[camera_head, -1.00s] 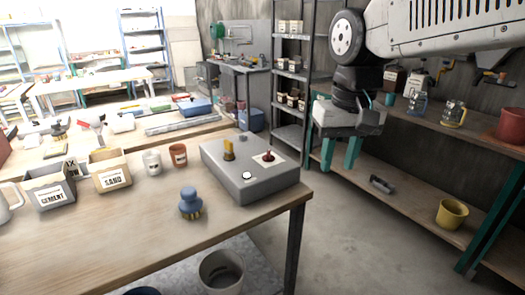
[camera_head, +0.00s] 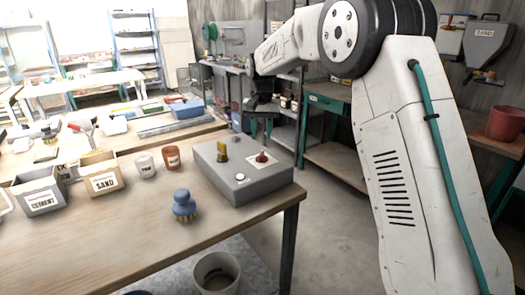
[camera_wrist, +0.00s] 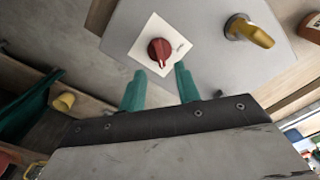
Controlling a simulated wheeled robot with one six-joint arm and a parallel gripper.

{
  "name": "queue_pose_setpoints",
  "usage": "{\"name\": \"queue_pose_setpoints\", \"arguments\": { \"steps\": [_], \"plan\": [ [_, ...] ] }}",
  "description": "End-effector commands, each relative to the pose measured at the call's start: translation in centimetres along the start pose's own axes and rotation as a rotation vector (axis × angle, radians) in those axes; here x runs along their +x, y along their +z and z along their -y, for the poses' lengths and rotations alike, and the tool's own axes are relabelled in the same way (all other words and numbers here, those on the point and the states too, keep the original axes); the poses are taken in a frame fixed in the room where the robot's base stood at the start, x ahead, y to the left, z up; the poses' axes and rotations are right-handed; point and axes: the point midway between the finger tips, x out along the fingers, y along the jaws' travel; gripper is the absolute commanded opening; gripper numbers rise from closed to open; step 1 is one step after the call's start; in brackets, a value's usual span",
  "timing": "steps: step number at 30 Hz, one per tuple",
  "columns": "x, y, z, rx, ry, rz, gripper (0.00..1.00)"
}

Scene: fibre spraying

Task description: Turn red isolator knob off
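The grey control box (camera_head: 250,187) stands on the wooden table near its right end. The red isolator knob (camera_head: 262,157) sits on a white label on the box's top. In the wrist view the red knob (camera_wrist: 160,51) lies just beyond my fingertips and roughly between them, with its white pointer line toward the gripper. My gripper (camera_wrist: 160,80) is open, with two teal fingers apart and nothing between them. In the head view the dark gripper body shows above and behind the box; its fingers are hard to make out there.
A yellow handle (camera_head: 223,149) stands on the box left of the red knob, and a white button (camera_head: 240,177) is at its front. A blue brush (camera_head: 184,204), two cups and boxes marked cement and sand are left of the box. A bucket (camera_head: 216,274) stands below.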

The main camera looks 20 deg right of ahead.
Motion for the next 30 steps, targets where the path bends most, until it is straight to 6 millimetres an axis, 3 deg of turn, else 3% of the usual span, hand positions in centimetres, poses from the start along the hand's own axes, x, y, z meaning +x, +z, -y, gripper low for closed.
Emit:
{"name": "queue_pose_setpoints", "arguments": {
  "steps": [12, 23, 27, 30],
  "plan": [
    [6.2, 0.1, -0.1, 0.0, 0.002, 0.004, 0.33],
    [6.8, 0.1, -0.1, -0.001, 0.0, 0.001, 0.33],
    [6.8, 0.1, -0.1, -0.001, 0.0, 0.001, 0.0],
    [6.8, 0.1, -0.1, -0.001, 0.0, 0.001, 0.0]
  ]
}}
